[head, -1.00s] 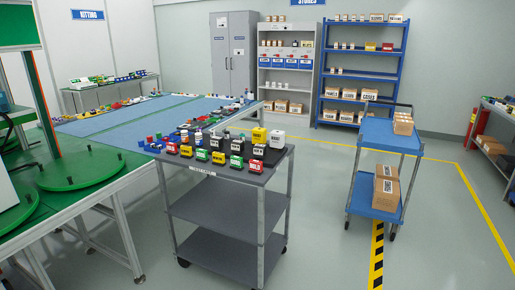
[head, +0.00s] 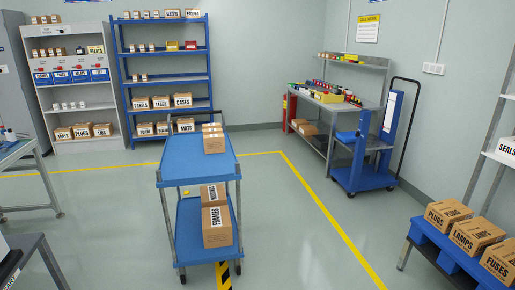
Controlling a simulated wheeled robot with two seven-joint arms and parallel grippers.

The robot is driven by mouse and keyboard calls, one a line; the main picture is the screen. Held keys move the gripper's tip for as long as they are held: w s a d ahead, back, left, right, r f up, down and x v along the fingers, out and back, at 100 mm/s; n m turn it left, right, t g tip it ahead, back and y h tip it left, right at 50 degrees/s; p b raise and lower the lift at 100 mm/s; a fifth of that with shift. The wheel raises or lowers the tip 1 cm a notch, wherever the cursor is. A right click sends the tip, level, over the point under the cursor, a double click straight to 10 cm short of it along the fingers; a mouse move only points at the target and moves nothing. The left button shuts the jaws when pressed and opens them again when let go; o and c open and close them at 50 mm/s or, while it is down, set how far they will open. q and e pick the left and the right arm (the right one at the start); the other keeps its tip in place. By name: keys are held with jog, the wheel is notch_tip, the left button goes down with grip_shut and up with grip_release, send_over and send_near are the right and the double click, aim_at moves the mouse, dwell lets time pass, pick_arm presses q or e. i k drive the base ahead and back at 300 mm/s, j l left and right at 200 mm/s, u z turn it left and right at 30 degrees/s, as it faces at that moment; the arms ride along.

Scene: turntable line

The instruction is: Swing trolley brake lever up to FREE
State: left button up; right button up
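A blue two-shelf trolley (head: 198,172) with grey posts stands left of the middle in the head view. It has small boxes on top and a larger FRAMES box (head: 217,222) on its lower shelf. No brake lever can be clearly made out on it. A small yellow spot (head: 186,193) shows between its shelves, too small to identify. A second blue wheeled cart (head: 362,178) with a tall dark handle stands at the back right, and no lever can be made out there either. Neither gripper is in view.
A blue rack (head: 166,90) and a white shelf unit (head: 85,118) stand along the back wall. A workbench (head: 328,110) stands beside the second cart. Cartons, including LAMPS (head: 477,235), sit at lower right. Open floor with a yellow line (head: 325,213) lies right of the trolley.

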aim_at(185, 162)
jog(key=i+l+z, duration=0.4)
jog(key=i, duration=0.95)
jog(key=i+j+z, duration=0.2)
jog(key=i+z, duration=0.25)
jog(key=i, duration=0.85)
jog(key=i+j+u, duration=0.2)
jog(key=i+u, duration=0.2)
jog(key=i, duration=0.2)
jog(key=i+u, duration=0.4)
jog(key=i, duration=0.15)
jog(key=i+l+u, duration=0.2)
jog(key=i+u, duration=0.2)
jog(key=i, duration=0.2)
jog(key=i+l+u, duration=0.6)
jog(key=i+u, duration=0.35)
jog(key=i+l+u, duration=0.25)
jog(key=u, duration=0.2)
jog(key=i+l+u, duration=0.35)
jog(key=u, duration=0.15)
jog(key=i+l+u, duration=0.2)
jog(key=l+u, duration=0.3)
jog(key=i+l+u, duration=0.1)
jog(key=l+u, duration=0.35)
jog(key=l, duration=0.15)
